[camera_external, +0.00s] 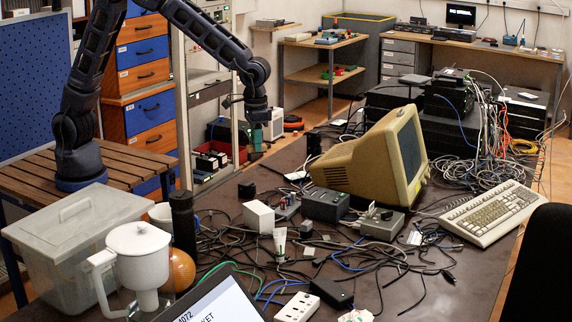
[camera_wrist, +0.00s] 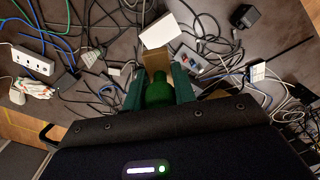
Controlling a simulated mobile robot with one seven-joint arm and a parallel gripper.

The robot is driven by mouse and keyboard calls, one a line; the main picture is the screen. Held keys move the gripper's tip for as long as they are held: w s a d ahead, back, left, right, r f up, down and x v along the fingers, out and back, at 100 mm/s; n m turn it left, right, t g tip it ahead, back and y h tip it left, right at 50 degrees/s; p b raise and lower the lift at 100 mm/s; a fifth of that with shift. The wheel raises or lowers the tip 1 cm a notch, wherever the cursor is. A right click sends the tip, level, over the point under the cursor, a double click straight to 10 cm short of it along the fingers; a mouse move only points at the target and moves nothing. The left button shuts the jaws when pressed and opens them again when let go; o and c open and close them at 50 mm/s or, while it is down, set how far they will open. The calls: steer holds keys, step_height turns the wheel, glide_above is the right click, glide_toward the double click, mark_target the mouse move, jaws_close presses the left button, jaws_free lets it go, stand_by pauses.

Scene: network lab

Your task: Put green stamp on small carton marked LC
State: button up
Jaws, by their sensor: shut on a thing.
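My gripper (camera_external: 257,124) hangs above the cluttered table, shut on the green stamp (camera_external: 256,138). In the wrist view the stamp's rounded green top (camera_wrist: 158,92) sits between the two fingers of my gripper (camera_wrist: 159,88), with brown parts showing around and beyond it. A small white carton (camera_external: 259,216) stands on the table below and nearer the external camera. It also shows in the wrist view (camera_wrist: 160,31), just beyond the stamp and apart from it. No LC marking is legible on it in either view.
Loose cables cover much of the table (camera_external: 430,292). A black adapter (camera_external: 246,189) and a small switch box (camera_external: 286,207) lie near the carton. A beige monitor (camera_external: 360,160) stands to the right. A black bottle (camera_external: 184,225) and a white jug (camera_external: 136,262) stand to the left.

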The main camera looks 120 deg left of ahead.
mark_target(258, 207)
step_height(258, 207, down, 18)
steer(key=shift+f, duration=0.1)
stand_by(0.5)
steer(key=shift+f, duration=0.1)
steer(key=o, duration=1)
